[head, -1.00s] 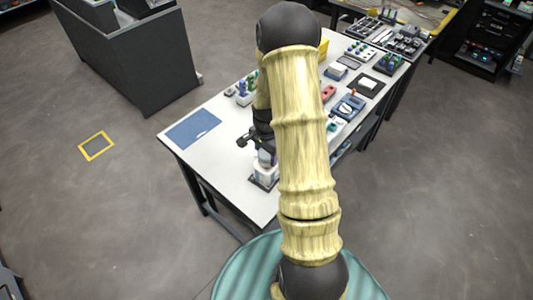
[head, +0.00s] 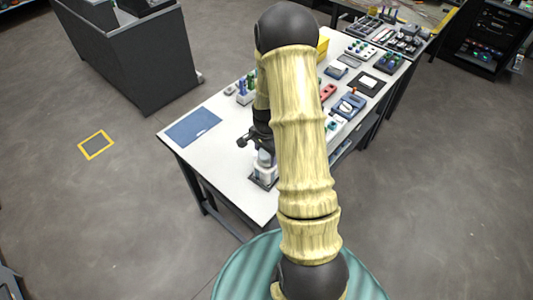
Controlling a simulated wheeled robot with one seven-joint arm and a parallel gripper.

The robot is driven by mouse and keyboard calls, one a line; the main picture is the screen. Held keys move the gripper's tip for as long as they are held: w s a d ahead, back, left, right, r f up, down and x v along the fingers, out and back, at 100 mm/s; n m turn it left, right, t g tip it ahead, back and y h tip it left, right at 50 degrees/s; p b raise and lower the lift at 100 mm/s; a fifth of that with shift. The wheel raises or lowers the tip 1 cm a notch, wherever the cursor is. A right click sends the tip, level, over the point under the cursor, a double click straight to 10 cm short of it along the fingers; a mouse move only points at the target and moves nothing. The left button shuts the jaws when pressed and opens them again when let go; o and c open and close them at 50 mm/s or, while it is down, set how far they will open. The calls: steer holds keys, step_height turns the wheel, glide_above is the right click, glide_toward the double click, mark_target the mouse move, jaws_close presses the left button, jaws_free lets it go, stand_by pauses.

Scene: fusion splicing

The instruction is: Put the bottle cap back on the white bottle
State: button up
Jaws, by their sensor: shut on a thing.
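The white bottle (head: 264,173) stands on a dark base near the table's front edge, partly hidden behind my arm. My gripper (head: 262,150) is directly above the bottle, pointing down, with part of it hidden by my own arm. It is shut on a small bluish-grey piece, which looks like the bottle cap (head: 265,158). The cap is at the top of the bottle; I cannot tell whether it is touching or seated.
The white table (head: 228,155) carries a blue mat (head: 193,127) at its left end. Bottles in a rack (head: 244,92) stand behind my gripper. A blue device (head: 348,106) and a red item (head: 328,91) lie to the right.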

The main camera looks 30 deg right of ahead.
steer(key=shift+f, duration=0.3)
steer(key=o, duration=1)
steer(key=shift+r+p, duration=2.15)
steer(key=shift+r, duration=0.85)
